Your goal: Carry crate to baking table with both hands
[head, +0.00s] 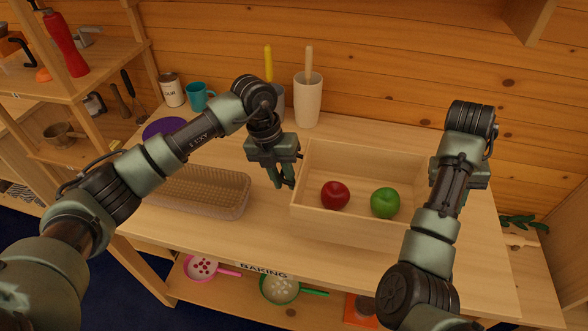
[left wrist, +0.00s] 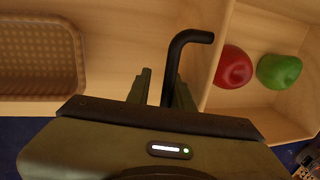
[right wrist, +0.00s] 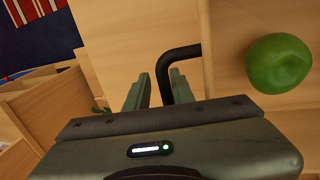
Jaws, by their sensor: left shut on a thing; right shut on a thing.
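The pale wooden crate (head: 355,228) is at the right part of the baking table (head: 235,232), over its top. I cannot tell whether its base touches the wood. A red apple (head: 335,195) and a green apple (head: 385,203) lie inside. My left gripper (head: 284,178) is at the crate's left wall, shut on a black bent handle (left wrist: 186,40). My right gripper (right wrist: 158,92) is shut on the matching black handle (right wrist: 178,54) at the right wall; in the head view my arm hides its fingertips.
A woven basket (head: 205,207) stands left of the crate. A white cup (head: 308,105), a teal mug (head: 198,97) and a jar (head: 172,90) stand along the back. The lower shelf holds a pink strainer (head: 200,268) and a green one (head: 279,288). A wooden shelf unit stands at left.

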